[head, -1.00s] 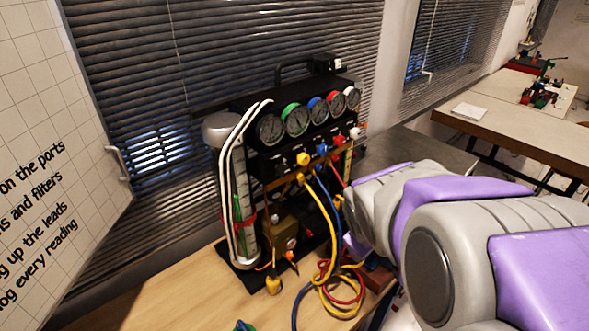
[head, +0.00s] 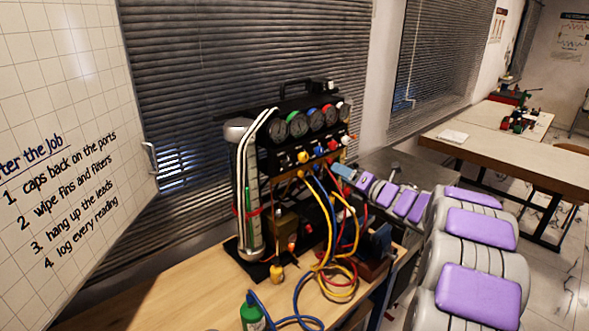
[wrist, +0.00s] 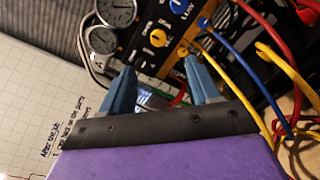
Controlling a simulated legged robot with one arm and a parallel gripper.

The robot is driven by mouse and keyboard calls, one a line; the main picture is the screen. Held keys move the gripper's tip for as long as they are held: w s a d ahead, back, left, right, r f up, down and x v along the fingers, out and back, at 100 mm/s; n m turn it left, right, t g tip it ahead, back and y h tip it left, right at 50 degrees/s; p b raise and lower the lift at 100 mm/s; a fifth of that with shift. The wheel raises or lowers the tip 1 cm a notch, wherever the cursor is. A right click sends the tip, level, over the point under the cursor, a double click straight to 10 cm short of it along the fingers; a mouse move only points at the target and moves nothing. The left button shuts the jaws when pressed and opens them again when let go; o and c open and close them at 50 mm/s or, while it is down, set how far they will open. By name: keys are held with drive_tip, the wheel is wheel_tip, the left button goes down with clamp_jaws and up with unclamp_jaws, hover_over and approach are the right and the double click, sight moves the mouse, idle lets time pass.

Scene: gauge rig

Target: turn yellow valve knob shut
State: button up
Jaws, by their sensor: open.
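The gauge rig (head: 258,195) stands on the wooden bench, with a row of valve knobs below its dials. The yellow valve knob (head: 302,157) is on its front panel, left of the blue knob (head: 318,151). In the wrist view the yellow knob (wrist: 158,38) lies ahead of the fingertips, roughly between their lines and apart from both. The blue knob (wrist: 203,22) is to its right there. My gripper (wrist: 158,64) is open and empty. In the head view my gripper (head: 343,171) is right of the yellow knob, beside the rig's front.
Yellow, blue and red hoses (head: 346,262) hang from the panel and coil on the bench, close to the right finger. A green bottle (head: 251,313) stands at the bench's front. A whiteboard (head: 60,110) is left; another table (head: 520,150) is back right.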

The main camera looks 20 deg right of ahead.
drive_tip(key=n, duration=0.1)
drive_tip(key=y, duration=0.1)
approach(306, 159)
drive_tip(key=x, duration=0.2)
drive_tip(key=a+x, duration=0.1)
drive_tip(key=x, duration=0.1)
drive_tip(key=shift+w+a+b, duration=0.1)
drive_tip(key=shift+w+b, duration=0.05)
drive_tip(key=shift+b, duration=0.25)
drive_tip(key=w, duration=0.3)
drive_tip(key=shift+w+a+f, duration=0.1)
drive_tip(key=shift+w, duration=0.85)
drive_tip(key=shift+w+a, duration=0.25)
drive_tip(key=shift+a, duration=0.4)
drive_tip(key=shift+d, duration=0.4)
drive_tip(key=c, duration=0.6)
drive_tip(key=shift+a, duration=0.15)
drive_tip(key=c, duration=0.4)
